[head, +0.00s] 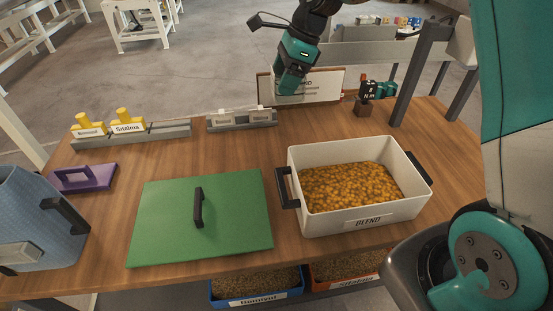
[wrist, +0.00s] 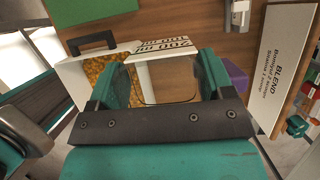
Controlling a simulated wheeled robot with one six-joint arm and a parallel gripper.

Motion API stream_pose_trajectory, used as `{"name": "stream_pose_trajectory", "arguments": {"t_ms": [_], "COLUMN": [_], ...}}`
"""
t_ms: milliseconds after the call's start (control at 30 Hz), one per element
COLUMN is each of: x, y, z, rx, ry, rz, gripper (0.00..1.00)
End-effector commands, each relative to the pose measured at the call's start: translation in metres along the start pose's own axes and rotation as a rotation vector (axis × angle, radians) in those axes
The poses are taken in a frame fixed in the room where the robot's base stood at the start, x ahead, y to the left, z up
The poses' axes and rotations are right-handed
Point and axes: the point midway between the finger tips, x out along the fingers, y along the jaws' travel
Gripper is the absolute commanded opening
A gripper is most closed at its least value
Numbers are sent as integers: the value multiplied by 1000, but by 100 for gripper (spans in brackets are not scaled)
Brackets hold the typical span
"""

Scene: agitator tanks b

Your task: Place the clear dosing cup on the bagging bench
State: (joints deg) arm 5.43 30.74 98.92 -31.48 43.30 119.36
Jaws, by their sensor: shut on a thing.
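My gripper (head: 289,88) hangs over the far side of the wooden table, in front of the sign board. In the wrist view its two teal fingers (wrist: 160,85) are shut on the clear dosing cup (wrist: 160,92), which shows only as a faint see-through outline. The cup cannot be made out in the head view. No bench is labelled as the bagging bench; a white bench (head: 140,28) stands at the back left.
The sign board (head: 325,82) stands at the far edge. Floor behind is open.

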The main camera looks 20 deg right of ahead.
Motion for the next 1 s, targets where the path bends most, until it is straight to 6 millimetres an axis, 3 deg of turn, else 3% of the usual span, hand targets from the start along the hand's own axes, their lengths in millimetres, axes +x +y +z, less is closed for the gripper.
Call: {"name": "stream_pose_trajectory", "arguments": {"t_ms": [500,1000], "x": [123,176], "y": [2,1], "z": [-48,-69], "rx": [-4,-5], "ry": [1,0], "rz": [7,2], "gripper": [50,50]}}
